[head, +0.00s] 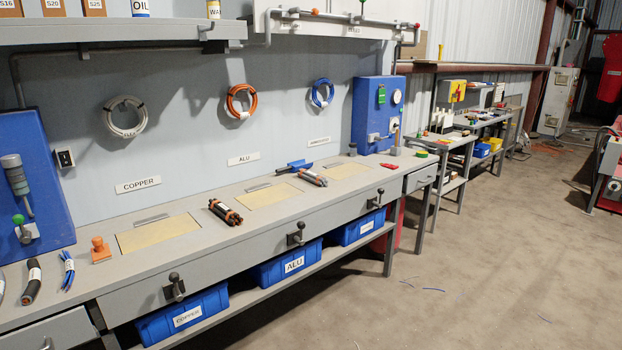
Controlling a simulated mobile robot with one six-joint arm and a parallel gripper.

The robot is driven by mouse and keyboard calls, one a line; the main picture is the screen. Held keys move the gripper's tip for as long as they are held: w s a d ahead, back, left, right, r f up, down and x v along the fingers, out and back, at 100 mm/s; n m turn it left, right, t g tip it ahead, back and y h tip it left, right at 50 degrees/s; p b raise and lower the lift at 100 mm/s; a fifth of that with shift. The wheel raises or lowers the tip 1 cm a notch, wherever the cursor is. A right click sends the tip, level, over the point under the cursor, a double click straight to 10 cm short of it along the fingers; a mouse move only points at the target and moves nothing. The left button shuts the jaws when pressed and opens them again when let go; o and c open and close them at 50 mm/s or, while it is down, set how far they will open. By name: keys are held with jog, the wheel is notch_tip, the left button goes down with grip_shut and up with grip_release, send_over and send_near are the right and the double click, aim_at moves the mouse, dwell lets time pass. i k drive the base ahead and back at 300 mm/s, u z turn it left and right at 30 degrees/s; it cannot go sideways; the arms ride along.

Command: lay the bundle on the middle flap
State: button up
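All look flat and bare. A bundle of black and orange cable pieces with a white band (225,212) lies on the bench between the left and middle flaps. Blue cables (67,270) and a thick black cable (33,280) lie at the left end. My gripper is not in view.
Blue bins, including one marked ALU (290,263), stand on the shelf below. Lever knobs (296,234) stick out of the bench front. An orange stamp-like object (100,250) and a blue scoop (295,166) are on the bench. The floor to the right (480,250) is mostly clear.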

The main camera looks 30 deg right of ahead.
aim_at(270, 196)
jog(key=u, duration=0.05)
jog(key=i, duration=0.9)
jog(key=z, duration=0.05)
